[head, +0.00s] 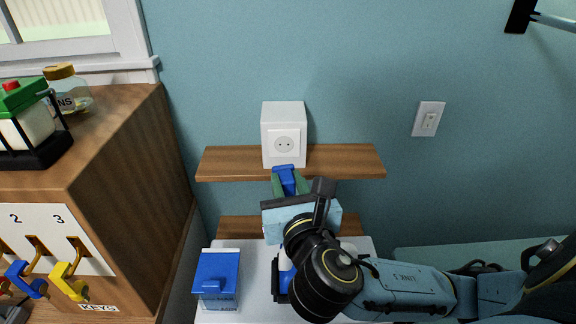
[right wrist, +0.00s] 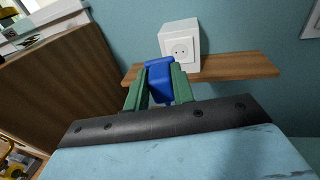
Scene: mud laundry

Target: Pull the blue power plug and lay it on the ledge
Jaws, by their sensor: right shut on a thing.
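The blue power plug (head: 285,179) is between the green fingers of my right gripper (head: 286,184), which is shut on it. In the right wrist view the blue plug (right wrist: 160,80) sits between both fingers (right wrist: 160,86). The plug is apart from the white wall socket (head: 284,145), whose two holes show bare. The socket also shows in the right wrist view (right wrist: 181,50). The wooden ledge (head: 345,160) runs along the wall at the socket's foot. In the head view the plug overlaps the ledge's front edge; whether it touches is unclear. My left gripper is not in view.
A blue-topped box (head: 218,276) stands on a white surface (head: 258,262) below the ledge. A wooden cabinet (head: 125,150) with key hooks is at the left. The ledge is clear on both sides of the socket. A wall switch (head: 428,119) is at the right.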

